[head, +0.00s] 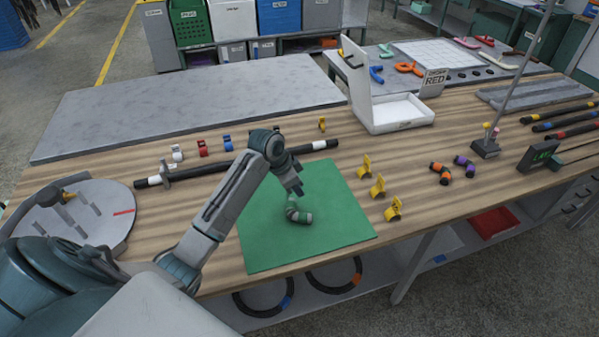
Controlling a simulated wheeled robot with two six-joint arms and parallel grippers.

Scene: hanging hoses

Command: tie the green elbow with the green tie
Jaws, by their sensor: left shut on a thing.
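The green elbow (299,216), a short bent piece with green and pale grey parts, is on the green mat (340,222) near its middle. My left gripper (296,194) comes down from above and is shut at the elbow's upper end, its fingers partly hiding that end. I cannot make out a separate green tie; a green band shows on the elbow, but I cannot tell whether it is the tie. My right gripper is not in view.
Small white (177,153), red (203,148) and blue (228,143) pieces stand behind a long black hose (220,170). Yellow holders (378,186) stand right of the mat, then orange (440,172) and purple (464,165) elbows. A white open box (397,113) stands behind.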

